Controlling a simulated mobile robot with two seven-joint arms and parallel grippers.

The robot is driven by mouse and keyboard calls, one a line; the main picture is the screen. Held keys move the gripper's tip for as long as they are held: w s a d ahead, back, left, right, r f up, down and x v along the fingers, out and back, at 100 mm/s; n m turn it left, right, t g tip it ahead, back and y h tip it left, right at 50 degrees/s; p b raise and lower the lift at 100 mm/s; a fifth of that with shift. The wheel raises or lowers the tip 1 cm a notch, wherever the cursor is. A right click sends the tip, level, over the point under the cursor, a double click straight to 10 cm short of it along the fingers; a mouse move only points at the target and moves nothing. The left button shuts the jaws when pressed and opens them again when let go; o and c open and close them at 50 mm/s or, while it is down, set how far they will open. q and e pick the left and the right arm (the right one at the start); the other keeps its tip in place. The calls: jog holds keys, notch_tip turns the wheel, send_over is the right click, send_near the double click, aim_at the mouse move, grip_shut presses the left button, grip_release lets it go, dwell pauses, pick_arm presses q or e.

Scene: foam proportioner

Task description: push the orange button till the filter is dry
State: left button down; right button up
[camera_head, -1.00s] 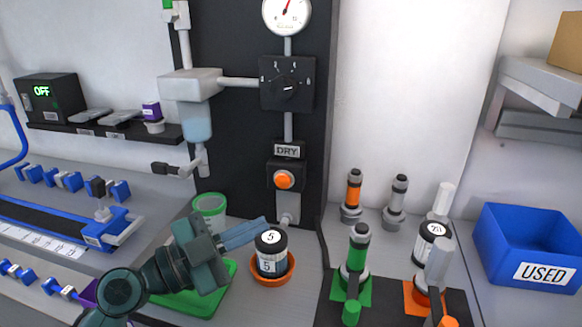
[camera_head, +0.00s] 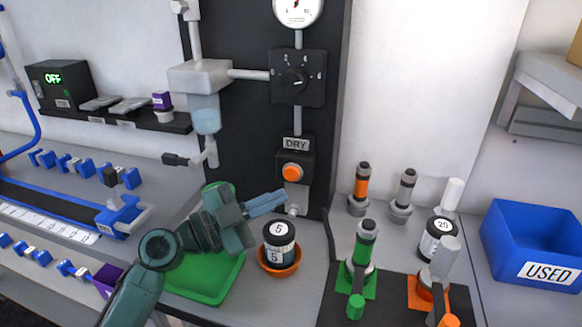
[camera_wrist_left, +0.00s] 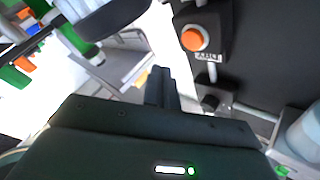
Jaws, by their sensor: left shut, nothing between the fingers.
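The orange button (camera_head: 292,172) sits on a dark box under the DRY label (camera_head: 296,143) on the black panel. It also shows in the left wrist view (camera_wrist_left: 193,38). My left gripper (camera_head: 284,198) is shut and empty, its fingers pointing right, just below and left of the button in the head view. In the wrist view its fingertips (camera_wrist_left: 159,72) appear apart from the button. A grey housing with a pale blue clear bowl (camera_head: 206,118), perhaps the filter, hangs at the panel's left. My right gripper is not in view.
A black jar marked 5 (camera_head: 279,240) stands in an orange dish (camera_head: 280,268) close below my left gripper. A green tray (camera_head: 205,285) lies under the arm. A lever (camera_head: 180,160) sticks out at left. Several cylinders and a blue USED bin (camera_head: 535,235) stand at right.

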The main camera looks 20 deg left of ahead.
aim_at(292, 174)
pick_arm(q)
jog(key=shift+w+f+b, duration=0.2)
jog(key=shift+w+b, duration=0.35)
jog(key=shift+w, duration=0.55)
jog(key=shift+w+r+b, duration=0.2)
jog(key=shift+w+b, duration=0.15)
jog(key=shift+w, duration=0.5)
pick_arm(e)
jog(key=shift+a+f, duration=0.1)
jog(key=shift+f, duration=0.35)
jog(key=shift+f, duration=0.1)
pick_arm(q)
jog(key=shift+w+d+b, duration=0.1)
jog(key=shift+w+b, duration=0.3)
jog(key=shift+b, duration=0.3)
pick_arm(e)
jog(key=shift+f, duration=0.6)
